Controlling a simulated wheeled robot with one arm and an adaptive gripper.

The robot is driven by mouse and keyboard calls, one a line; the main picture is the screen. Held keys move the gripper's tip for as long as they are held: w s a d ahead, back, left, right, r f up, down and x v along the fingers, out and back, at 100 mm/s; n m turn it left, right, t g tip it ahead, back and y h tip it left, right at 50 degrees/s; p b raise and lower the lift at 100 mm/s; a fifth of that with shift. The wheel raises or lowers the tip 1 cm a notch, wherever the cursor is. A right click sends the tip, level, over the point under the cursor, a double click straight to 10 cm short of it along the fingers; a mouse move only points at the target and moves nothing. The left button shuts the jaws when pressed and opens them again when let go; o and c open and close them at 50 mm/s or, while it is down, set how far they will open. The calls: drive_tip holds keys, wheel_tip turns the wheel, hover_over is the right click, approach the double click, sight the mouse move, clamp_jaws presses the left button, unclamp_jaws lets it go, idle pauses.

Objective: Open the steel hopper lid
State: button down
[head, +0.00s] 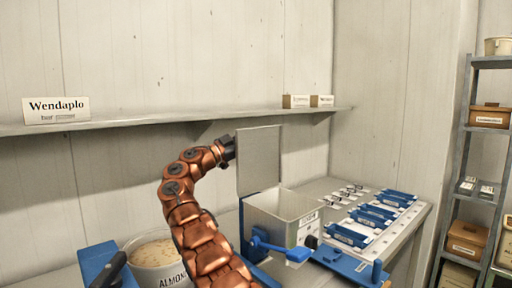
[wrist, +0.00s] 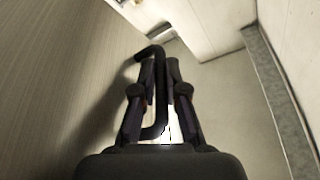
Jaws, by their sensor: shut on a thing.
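The steel hopper lid (head: 259,160) stands about upright at the back of the steel hopper (head: 285,210), whose top is open. My gripper (head: 228,148) is at the upper left edge of the lid. In the wrist view my gripper (wrist: 162,72) is shut on a dark bar handle (wrist: 148,52), which passes between the two fingers. The grey surface on the left of that view seems to be the lid (wrist: 60,70). The inside bottom of the hopper is hidden.
A tub labelled almond (head: 155,255) stands left of my arm. A blue lever (head: 285,250) sticks out at the hopper's front. Blue trays (head: 372,218) lie on the table to the right. A wall shelf (head: 120,122) runs behind; a rack (head: 470,150) stands far right.

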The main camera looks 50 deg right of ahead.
drive_tip(key=shift+s+a+r+m+b, duration=0.15)
drive_tip(key=shift+s+m+b, duration=0.3)
drive_tip(key=shift+s, duration=0.2)
drive_tip(key=c, duration=1.5)
unclamp_jaws()
drive_tip(key=v, duration=1.2)
drive_tip(key=shift+w, duration=0.1)
drive_tip(key=shift+a, duration=0.1)
